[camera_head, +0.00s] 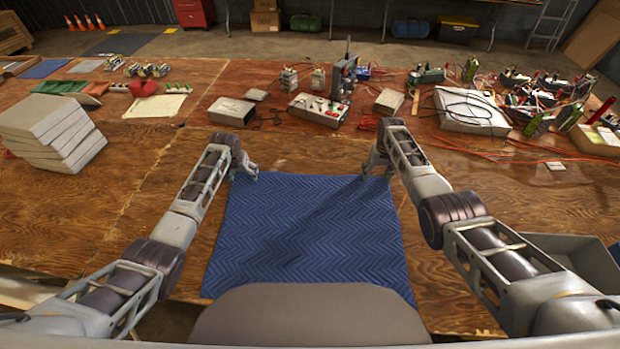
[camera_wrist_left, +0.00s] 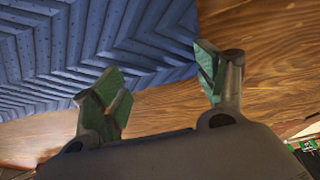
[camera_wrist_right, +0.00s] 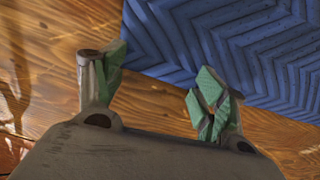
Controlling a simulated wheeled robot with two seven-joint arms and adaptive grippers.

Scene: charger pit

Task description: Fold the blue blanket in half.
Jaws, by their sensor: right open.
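The blue blanket (camera_head: 305,235) lies flat on the wooden table, with a zigzag quilted pattern. Its near edge is hidden behind my own grey body. My left gripper (camera_head: 246,174) is at the blanket's far left corner. In the left wrist view its fingers (camera_wrist_left: 160,88) are spread with nothing between them, and the blanket (camera_wrist_left: 80,45) lies beyond them. My right gripper (camera_head: 376,170) is at the far right corner. In the right wrist view its fingers (camera_wrist_right: 158,85) are spread and empty, beside the blanket's edge (camera_wrist_right: 230,45).
A stack of grey panels (camera_head: 50,130) stands on the left. Beyond the blanket are boxes and a device (camera_head: 318,108). Cables, a large grey case (camera_head: 470,110) and several electronic units crowd the back right. Bare wood lies either side of the blanket.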

